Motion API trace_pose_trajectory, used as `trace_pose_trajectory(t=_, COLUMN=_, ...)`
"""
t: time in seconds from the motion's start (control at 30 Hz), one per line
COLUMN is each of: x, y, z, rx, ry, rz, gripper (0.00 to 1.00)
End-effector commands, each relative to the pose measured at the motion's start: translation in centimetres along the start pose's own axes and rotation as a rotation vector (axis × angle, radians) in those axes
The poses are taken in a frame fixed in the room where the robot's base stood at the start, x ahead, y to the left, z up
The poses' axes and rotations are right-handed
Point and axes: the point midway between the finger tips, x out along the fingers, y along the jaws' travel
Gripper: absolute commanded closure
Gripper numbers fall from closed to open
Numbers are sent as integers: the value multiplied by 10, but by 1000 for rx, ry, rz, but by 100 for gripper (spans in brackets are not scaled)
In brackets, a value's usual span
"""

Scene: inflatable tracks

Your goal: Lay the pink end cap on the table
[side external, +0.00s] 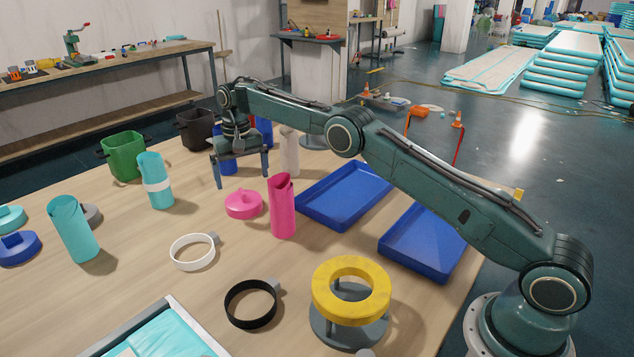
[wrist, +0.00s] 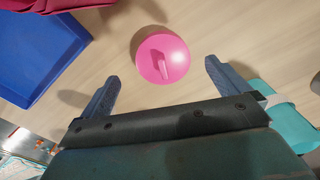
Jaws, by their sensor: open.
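The pink end cap (side external: 244,204) lies flat on the wooden table (side external: 130,285), its grip bar facing up. It also shows in the wrist view (wrist: 175,50), apart from both fingers and just beyond the gap between their tips. My gripper (side external: 242,181) is open and empty, pointing down above the table, behind the cap in the side view. In the wrist view its two blue fingers (wrist: 162,72) are spread wide.
A pink tube (side external: 283,210) stands right of the cap. Two blue trays (side external: 345,195) lie further right. Turquoise tubes (side external: 157,172), green and black bins, a white ring (side external: 192,252), a black ring (side external: 251,304) and a yellow ring on a stand (side external: 351,290) surround it. Bare table lies left of the cap.

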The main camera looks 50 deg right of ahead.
Motion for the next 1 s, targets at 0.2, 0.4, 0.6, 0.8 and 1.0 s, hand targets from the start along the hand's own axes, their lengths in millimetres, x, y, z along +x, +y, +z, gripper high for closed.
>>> trace_pose_trajectory(t=0.2, x=-46, y=5, z=10, rx=-26, ry=33, rz=-13, gripper=0)
trace_pose_trajectory(t=0.4, x=-98, y=15, z=30, rx=-60, ry=73, rz=-27, gripper=0)
trace_pose_trajectory(t=0.6, x=-144, y=27, z=58, rx=-94, ry=113, rz=-40, gripper=0)
trace_pose_trajectory(t=0.8, x=-182, y=43, z=94, rx=-127, ry=152, rz=-51, gripper=0)
trace_pose_trajectory(t=1.0, x=-213, y=61, z=135, rx=-161, ry=194, rz=-62, gripper=0)
